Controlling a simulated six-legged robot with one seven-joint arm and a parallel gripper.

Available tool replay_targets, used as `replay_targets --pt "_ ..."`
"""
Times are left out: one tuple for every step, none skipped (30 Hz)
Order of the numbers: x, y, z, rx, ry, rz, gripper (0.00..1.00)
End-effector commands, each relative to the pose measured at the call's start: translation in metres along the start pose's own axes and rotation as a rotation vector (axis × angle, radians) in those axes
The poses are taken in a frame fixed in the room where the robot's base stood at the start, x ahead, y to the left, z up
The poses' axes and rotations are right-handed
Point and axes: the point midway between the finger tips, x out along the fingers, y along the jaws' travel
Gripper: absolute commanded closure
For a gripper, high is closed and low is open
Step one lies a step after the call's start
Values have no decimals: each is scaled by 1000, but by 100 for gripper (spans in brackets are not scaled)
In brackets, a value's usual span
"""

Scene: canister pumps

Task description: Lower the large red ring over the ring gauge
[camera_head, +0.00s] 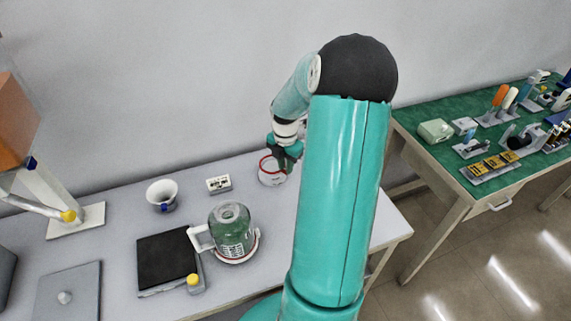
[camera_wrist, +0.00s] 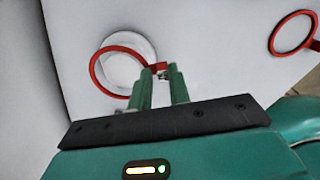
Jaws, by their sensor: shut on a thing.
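My gripper (camera_wrist: 160,75) is shut on the tab of the large red ring (camera_wrist: 93,70), which extends to the left of the fingertips in the wrist view. Behind the ring is the round white ring gauge (camera_wrist: 140,48). The ring overlaps it but looks off to its left, and I cannot tell the height between them. In the head view my gripper (camera_head: 285,152) is at the back of the table, with the ring (camera_head: 262,164) at the top of the pale round gauge (camera_head: 272,181). My fingers hide part of the ring and gauge.
A second red ring (camera_wrist: 272,38) with a tab lies to the right near the table edge. On the grey table (camera_head: 120,215) are a white funnel (camera_head: 161,194), a small white block (camera_head: 218,184), a green jar (camera_head: 231,235) and a black plate (camera_head: 166,262).

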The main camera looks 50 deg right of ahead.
Motion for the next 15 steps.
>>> replay_targets --pt "0 0 0 0 0 0 100" --pt "0 0 0 0 0 0 100" --pt "0 0 0 0 0 0 100" --pt "0 0 0 0 0 0 100" --pt "0 0 0 0 0 0 100" --pt "0 0 0 -1 0 0 100" --pt "0 0 0 -1 0 0 100" --pt "0 0 0 -1 0 0 100" --pt "1 0 0 -1 0 0 100" --pt "1 0 0 -1 0 0 100" --pt "2 0 0 -1 0 0 100" --pt "2 0 0 -1 0 0 100" --pt "3 0 0 -1 0 0 100" --pt "3 0 0 -1 0 0 100" --pt "4 0 0 -1 0 0 100"
